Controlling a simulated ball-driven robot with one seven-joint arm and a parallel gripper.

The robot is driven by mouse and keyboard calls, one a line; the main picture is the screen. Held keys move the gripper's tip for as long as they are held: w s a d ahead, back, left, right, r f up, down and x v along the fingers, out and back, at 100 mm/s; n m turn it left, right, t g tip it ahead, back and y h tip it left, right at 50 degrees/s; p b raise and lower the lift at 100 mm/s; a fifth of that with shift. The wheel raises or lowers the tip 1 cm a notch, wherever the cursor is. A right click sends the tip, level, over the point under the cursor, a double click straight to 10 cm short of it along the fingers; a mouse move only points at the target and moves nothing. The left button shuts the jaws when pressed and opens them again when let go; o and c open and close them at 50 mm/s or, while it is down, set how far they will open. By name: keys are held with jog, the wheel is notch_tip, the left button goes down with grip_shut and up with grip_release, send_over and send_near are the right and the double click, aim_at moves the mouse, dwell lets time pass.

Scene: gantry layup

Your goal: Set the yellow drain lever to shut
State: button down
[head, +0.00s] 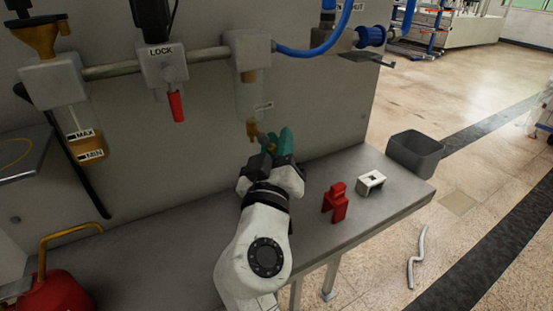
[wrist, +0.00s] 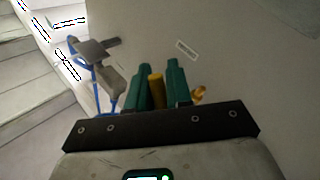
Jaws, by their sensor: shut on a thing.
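The yellow drain lever (head: 252,129) is under the clear bowl (head: 249,95) of the right-hand unit on the grey panel. My gripper (head: 277,142) is just below and to the right of that bowl, its green fingers partly hiding the lever. In the wrist view, my gripper (wrist: 158,82) has a yellow bar, the drain lever (wrist: 157,91), between its two green fingers. Another yellow piece (wrist: 198,95) shows just right of the right finger. The fingers are shut on the lever. I cannot tell the lever's exact angle.
A red lockout piece (head: 335,203) and a white bracket (head: 370,182) stand on the grey bench (head: 310,225) to the right. A grey bin (head: 416,153) is beyond the bench end. A red tag (head: 176,106) hangs below the LOCK unit (head: 163,62).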

dwell(0.3)
jog(key=c, duration=1.1)
grip_release()
jog(key=shift+b+v, duration=0.7)
jog(key=shift+v, duration=4.7)
jog(key=shift+r, duration=0.1)
